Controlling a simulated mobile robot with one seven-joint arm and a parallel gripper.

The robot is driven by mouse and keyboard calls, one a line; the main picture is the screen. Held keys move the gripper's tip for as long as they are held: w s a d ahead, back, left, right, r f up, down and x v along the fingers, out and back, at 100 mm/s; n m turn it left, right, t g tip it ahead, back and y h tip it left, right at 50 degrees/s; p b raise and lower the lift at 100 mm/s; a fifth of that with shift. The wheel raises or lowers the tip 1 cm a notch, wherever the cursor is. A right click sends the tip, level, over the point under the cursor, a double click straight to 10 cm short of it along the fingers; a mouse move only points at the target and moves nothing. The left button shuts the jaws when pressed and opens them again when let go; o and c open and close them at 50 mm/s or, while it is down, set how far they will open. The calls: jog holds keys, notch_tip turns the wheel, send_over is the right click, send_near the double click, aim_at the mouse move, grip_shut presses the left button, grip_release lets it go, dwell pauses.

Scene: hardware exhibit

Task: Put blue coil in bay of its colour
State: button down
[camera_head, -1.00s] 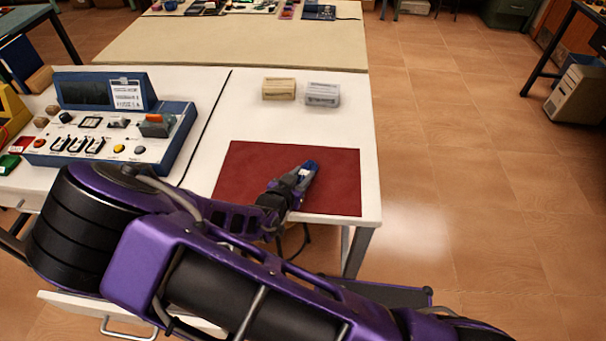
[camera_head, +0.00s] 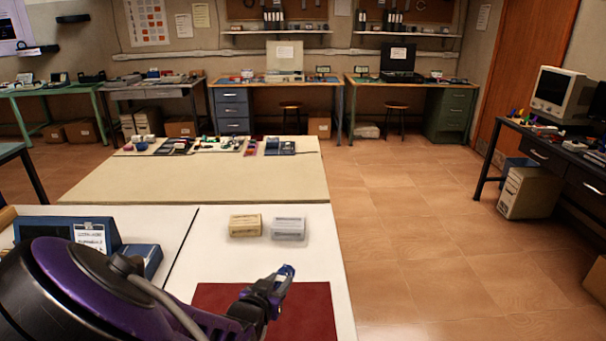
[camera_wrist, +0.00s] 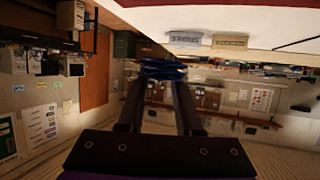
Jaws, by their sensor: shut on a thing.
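The blue coil (camera_wrist: 163,68) is held between the fingertips of my gripper (camera_wrist: 160,75) in the wrist view. In the head view a small blue part of the coil (camera_head: 287,270) shows at the tip of my gripper (camera_head: 281,276). My gripper is shut on it and appears above the dark red mat (camera_head: 310,312), near its far edge. The exact height above the mat is hard to judge. I cannot make out any bay clearly labelled by colour.
A yellowish box (camera_head: 245,226) and a grey box (camera_head: 288,229) stand beyond the mat on the white table (camera_head: 215,255). A blue console (camera_head: 65,232) is at left. Farther back, a beige tabletop (camera_head: 200,183) is bare in front, with several small coloured items and a dark blue tray (camera_head: 279,146) behind.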

jog(key=w+d+r, duration=0.1)
jog(key=d+r, duration=0.4)
jog(key=d, duration=0.5)
jog(key=w+d+r, duration=0.2)
jog(key=d+r, duration=0.4)
jog(key=d, duration=0.5)
jog(key=shift+w, duration=0.2)
